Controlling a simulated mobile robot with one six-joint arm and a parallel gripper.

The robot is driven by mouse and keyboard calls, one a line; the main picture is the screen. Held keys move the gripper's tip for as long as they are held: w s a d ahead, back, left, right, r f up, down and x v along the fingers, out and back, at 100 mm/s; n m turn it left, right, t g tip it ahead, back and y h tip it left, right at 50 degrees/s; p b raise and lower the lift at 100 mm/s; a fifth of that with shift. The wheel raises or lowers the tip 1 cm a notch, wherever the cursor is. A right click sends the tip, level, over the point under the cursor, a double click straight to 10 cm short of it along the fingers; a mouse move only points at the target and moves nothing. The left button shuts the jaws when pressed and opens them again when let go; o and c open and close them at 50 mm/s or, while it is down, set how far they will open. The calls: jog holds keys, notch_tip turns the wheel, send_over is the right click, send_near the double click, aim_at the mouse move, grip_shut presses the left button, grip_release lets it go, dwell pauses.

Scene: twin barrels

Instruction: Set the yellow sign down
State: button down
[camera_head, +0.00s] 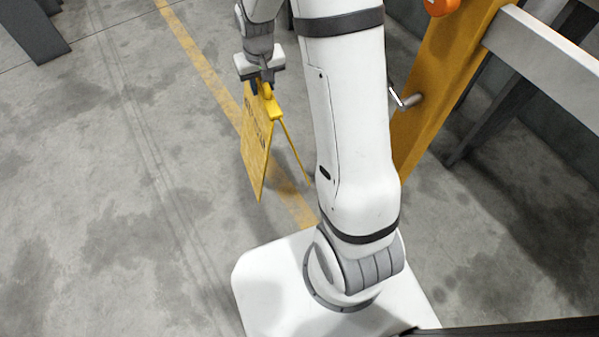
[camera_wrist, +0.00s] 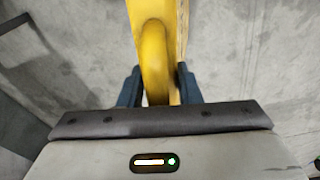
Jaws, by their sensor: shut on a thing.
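The yellow sign (camera_head: 256,145) is a folding A-frame with dark print on one panel. It hangs upright, with its panels spread apart, below my gripper (camera_head: 264,86) in the head view. My gripper is shut on the handle at the top of the sign. In the wrist view the rounded yellow handle of the sign (camera_wrist: 155,62) sits between the two dark fingers of my gripper (camera_wrist: 160,88). I cannot tell for sure whether the sign's lower edges touch the floor.
A yellow line (camera_head: 205,70) runs across the stained concrete floor (camera_head: 110,170) behind the sign. The floor to the left is clear. An orange-yellow post (camera_head: 432,90) with a light rail (camera_head: 545,60) stands at the right. A dark grey post foot (camera_head: 38,30) is at the upper left.

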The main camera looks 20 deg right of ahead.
jog(key=shift+w+d, duration=0.1)
jog(key=shift+d, duration=0.1)
jog(key=n, duration=0.1)
jog(key=d+n, duration=0.1)
jog(key=n, duration=0.1)
jog(key=d+f+n, duration=0.1)
jog(key=shift+w+d+y+p, duration=0.15)
jog(key=shift+w+y+p, duration=0.15)
jog(key=shift+w, duration=0.1)
jog(key=d+f+n+g+p, duration=0.15)
jog(key=d+f+n, duration=0.35)
jog(key=d+n, duration=0.75)
jog(key=a+f+n+b, duration=0.3)
jog(key=f, duration=0.6)
jog(key=shift+w+a+f+n+y, duration=0.15)
jog(key=shift+w+a+n+y, duration=0.2)
jog(key=shift+w+y, duration=0.1)
jog(key=shift+f+b, duration=0.1)
jog(key=shift+b, duration=0.25)
jog(key=c, duration=1)
grip_release()
jog(key=shift+c, duration=0.2)
